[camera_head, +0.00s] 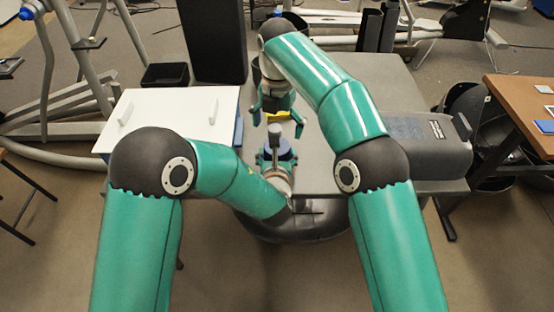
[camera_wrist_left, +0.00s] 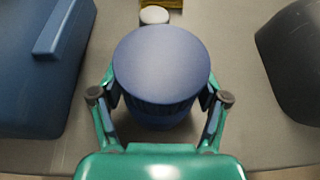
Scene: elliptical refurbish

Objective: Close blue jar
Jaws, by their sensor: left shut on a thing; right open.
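The blue jar (camera_wrist_left: 161,68) stands upright in the left wrist view, its flat round blue top facing the camera. Ribbed darker sides show below that top. I cannot tell how tightly the top sits. My left gripper (camera_wrist_left: 161,100) is shut around the jar, one finger on each side. In the head view the blue jar (camera_head: 285,153) is small and partly hidden by my left gripper (camera_head: 278,160). My right gripper (camera_head: 278,120) is open, beyond the jar in the head view, fingers spread left and right. Nothing is visibly held in it.
A yellow object (camera_wrist_left: 162,3) and a small white round object (camera_wrist_left: 155,15) lie beyond the jar. A box with a pale handled lid (camera_head: 170,108) stands left on the grey table (camera_head: 370,75). A dark grey machine (camera_head: 425,140) stands right. The table's near edge is close.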

